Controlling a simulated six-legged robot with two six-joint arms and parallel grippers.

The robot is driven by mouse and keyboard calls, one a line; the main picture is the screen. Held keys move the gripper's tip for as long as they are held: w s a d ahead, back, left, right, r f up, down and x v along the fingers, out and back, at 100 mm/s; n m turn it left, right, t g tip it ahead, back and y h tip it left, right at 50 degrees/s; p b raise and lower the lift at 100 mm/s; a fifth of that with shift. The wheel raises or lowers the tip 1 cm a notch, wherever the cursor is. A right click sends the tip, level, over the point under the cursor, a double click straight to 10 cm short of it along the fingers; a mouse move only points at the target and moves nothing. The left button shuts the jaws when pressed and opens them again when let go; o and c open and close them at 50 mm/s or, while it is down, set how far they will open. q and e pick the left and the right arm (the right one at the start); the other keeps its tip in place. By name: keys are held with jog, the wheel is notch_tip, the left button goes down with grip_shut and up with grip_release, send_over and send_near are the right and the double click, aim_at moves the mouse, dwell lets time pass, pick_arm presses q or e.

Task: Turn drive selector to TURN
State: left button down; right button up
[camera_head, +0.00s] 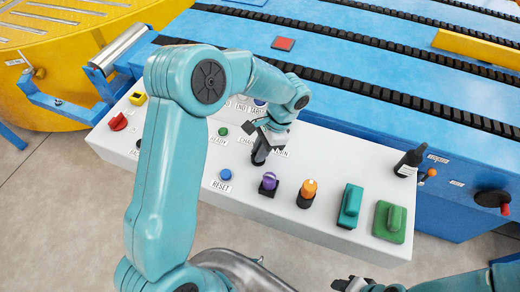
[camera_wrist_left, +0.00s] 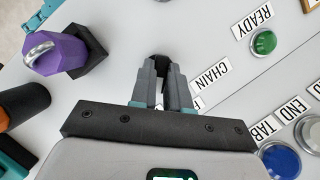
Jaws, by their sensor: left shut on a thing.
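The drive selector, a black knob (camera_head: 259,157), stands on the white console between the CHAIN label (camera_head: 246,141) and the partly covered TURN label (camera_head: 281,152). My left gripper (camera_head: 260,148) is over it, pointing down. In the left wrist view the fingers (camera_wrist_left: 161,85) are shut on the knob (camera_wrist_left: 160,64), whose dark top shows between and beyond the tips. The fingers hide most of the knob, so which label it points at cannot be told. My right gripper (camera_head: 353,285) is at the bottom edge, away from the console, partly cut off.
Close to the knob are a green READY button (camera_head: 223,131), a blue RESET button (camera_head: 225,174), a purple-topped control (camera_head: 269,182) and an orange one (camera_head: 307,190). Green handles (camera_head: 350,204) and a black bottle (camera_head: 409,163) stand to the right. A blue conveyor (camera_head: 350,70) lies behind.

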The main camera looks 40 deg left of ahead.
pick_arm(q)
jog(key=shift+w, duration=0.1)
jog(key=c, duration=1.1)
grip_release()
jog(key=v, duration=1.6)
jog(key=shift+r, duration=0.25)
